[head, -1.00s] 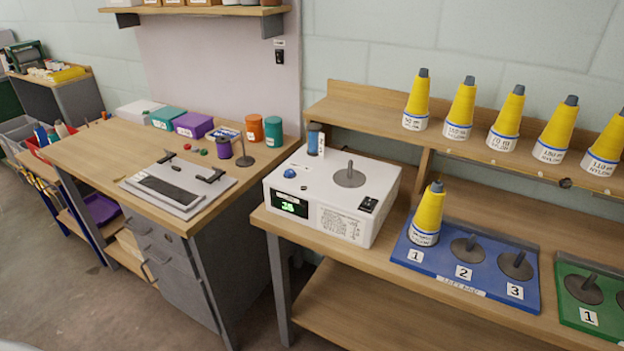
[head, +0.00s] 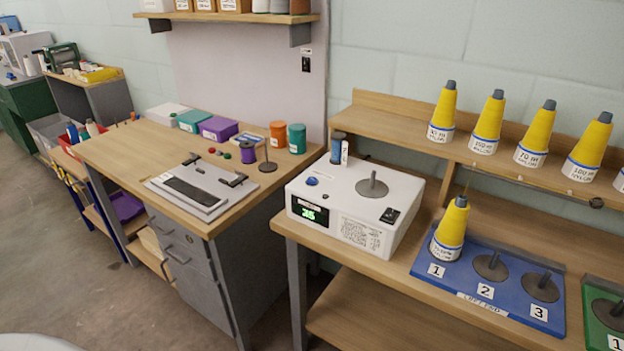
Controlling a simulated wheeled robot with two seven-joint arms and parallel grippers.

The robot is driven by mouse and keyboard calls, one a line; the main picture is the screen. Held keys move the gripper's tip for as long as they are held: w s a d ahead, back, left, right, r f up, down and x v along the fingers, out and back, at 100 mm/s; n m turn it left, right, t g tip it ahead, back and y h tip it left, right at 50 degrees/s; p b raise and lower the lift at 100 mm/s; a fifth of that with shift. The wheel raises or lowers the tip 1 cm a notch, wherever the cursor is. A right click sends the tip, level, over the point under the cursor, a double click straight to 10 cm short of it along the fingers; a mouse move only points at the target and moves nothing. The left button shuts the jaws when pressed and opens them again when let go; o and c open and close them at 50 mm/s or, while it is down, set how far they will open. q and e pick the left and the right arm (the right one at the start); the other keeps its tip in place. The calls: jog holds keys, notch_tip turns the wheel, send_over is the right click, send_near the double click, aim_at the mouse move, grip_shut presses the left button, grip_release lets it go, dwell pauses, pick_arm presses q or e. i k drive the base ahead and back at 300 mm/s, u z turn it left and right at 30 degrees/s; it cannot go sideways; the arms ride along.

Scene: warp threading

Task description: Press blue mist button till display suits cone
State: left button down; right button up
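The blue button (head: 312,181) sits on the top left of a white machine (head: 378,238). The machine's front display (head: 309,212) shows green digits that look like 35, though they are small. A yellow cone (head: 452,225) with a grey tip stands on position 1 of the blue board (head: 462,275); the print on its white base label is too small to read surely. The machine's round spindle plate (head: 372,187) is bare. Neither gripper is in view.
Several yellow cones (head: 488,125) stand on the raised wooden shelf behind. A blue bottle (head: 337,147) stands at the machine's back left. A workbench (head: 120,152) with spools and a grey clamp board (head: 205,188) is at left. Board positions 2 and 3 are empty.

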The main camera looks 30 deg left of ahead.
aim_at(311, 181)
jog(key=k, duration=0.65)
jog(key=u, duration=0.5)
jog(key=i, duration=1.05)
jog(key=z, duration=0.35)
